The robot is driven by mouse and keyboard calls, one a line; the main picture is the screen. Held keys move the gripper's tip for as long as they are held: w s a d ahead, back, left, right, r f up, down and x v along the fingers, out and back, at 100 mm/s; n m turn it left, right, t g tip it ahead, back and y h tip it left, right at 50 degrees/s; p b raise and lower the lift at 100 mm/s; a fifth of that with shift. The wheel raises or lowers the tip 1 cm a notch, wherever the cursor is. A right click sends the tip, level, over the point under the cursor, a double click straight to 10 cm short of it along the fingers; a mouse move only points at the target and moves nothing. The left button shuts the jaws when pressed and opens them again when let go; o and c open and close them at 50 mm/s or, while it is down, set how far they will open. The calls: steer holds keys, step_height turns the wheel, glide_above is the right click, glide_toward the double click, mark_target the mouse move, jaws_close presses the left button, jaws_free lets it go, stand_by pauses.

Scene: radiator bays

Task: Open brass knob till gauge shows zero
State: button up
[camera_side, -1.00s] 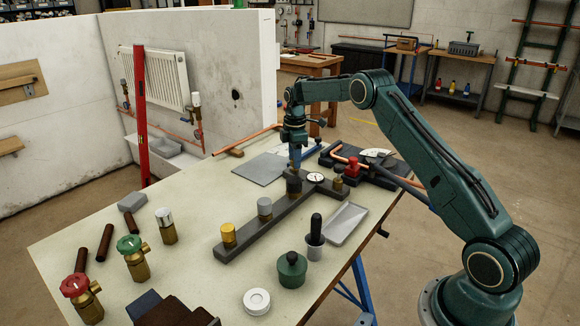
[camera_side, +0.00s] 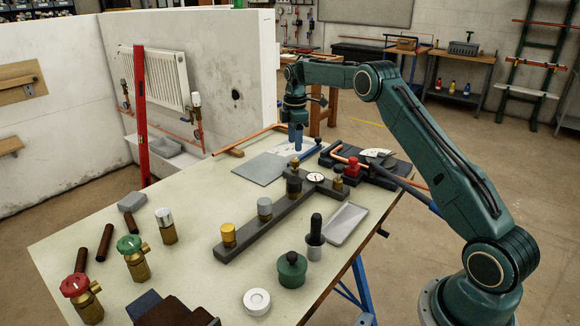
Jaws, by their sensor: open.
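A dark manifold bar (camera_side: 245,241) lies across the bench and carries several knobs. A yellow-gold knob (camera_side: 228,232) is at its near end, and a silver knob (camera_side: 264,206) is mid-bar. Farther along stands a dark valve body (camera_side: 294,186) with a small brass-coloured top (camera_side: 295,163). A small brass-coloured fitting (camera_side: 338,171) stands to the right of the white gauge (camera_side: 315,177). The gauge has a dark needle, but its reading is too small to tell. My gripper (camera_side: 296,150) is open and empty, pointing down just above the brass-topped valve body, apart from it.
A red-handled tool with copper pipe (camera_side: 352,168) lies right of the gauge. Red-capped (camera_side: 74,286) and green-capped (camera_side: 129,245) valves stand left.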

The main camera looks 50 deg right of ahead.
mark_target(295, 160)
step_height(295, 160, up, 7)
steer(key=shift+r, duration=0.15)
stand_by(0.6)
steer(key=s+a+r+m+t, duration=0.3)
steer(key=s+a+r+m, duration=0.3)
steer(key=s+a+r, duration=1)
steer(key=s+a+f+m+t, duration=0.1)
steer(key=s+a+f, duration=0.2)
steer(key=s, duration=0.5)
steer(key=s+a+f+m, duration=0.2)
steer(key=s+f, duration=0.1)
steer(key=s, duration=0.4)
steer(key=s+a+f+m+t, duration=0.1)
steer(key=s+a+f+m, duration=0.1)
steer(key=s, duration=0.6)
steer(key=shift+s+a+f+t, duration=0.3)
steer(key=shift+s+a+f, duration=0.05)
steer(key=shift+a+f, duration=0.4)
